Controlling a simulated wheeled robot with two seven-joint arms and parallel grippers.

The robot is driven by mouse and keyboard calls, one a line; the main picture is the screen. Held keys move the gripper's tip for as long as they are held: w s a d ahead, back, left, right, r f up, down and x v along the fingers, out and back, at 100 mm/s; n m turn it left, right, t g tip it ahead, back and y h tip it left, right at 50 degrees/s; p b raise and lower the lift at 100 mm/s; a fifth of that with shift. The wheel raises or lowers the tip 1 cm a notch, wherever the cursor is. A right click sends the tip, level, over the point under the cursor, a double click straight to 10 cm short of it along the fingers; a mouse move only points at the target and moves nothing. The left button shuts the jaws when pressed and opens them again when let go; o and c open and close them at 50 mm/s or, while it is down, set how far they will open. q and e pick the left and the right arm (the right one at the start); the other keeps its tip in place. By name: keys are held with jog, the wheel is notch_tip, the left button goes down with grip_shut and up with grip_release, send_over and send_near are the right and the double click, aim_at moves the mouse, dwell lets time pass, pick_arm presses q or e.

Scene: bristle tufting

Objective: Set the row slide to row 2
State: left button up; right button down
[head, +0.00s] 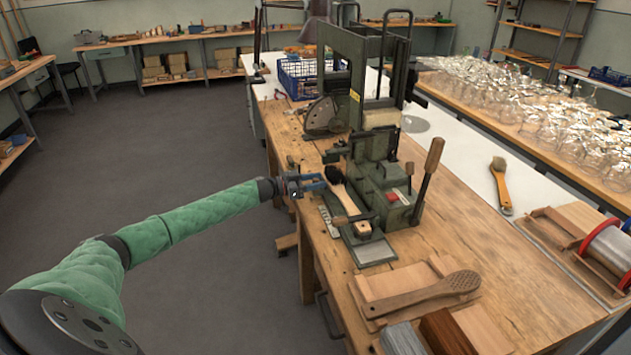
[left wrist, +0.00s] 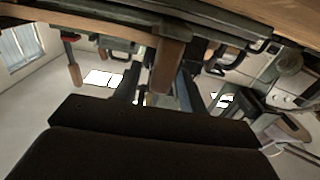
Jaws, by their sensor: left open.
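The green tufting machine (head: 385,180) stands on the wooden bench with a red button and a wooden-handled lever (head: 427,180) on its right. A wooden brush (head: 343,197) with a dark bristle tuft lies on its front. Below it is a low slide-like base (head: 345,240) with a pale strip at its left edge; I cannot read a row setting. My left gripper (head: 313,184) is open at the bench's left edge, left of the dark tuft. In the left wrist view a brown bar (left wrist: 166,66) shows ahead of the gripper; I cannot tell whether it touches.
A wooden paddle brush (head: 430,293) and wood blocks lie at the bench's front. Another brush (head: 501,185) lies to the right, beside a roller (head: 608,250). A blue crate (head: 305,77) stands behind. The floor (head: 170,150) left of the bench is clear.

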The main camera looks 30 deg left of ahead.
pick_arm(q)
grip_shut()
jog(key=shift+w+a, duration=0.65)
jog(key=shift+a, duration=0.05)
grip_release()
jog(key=shift+s, duration=0.1)
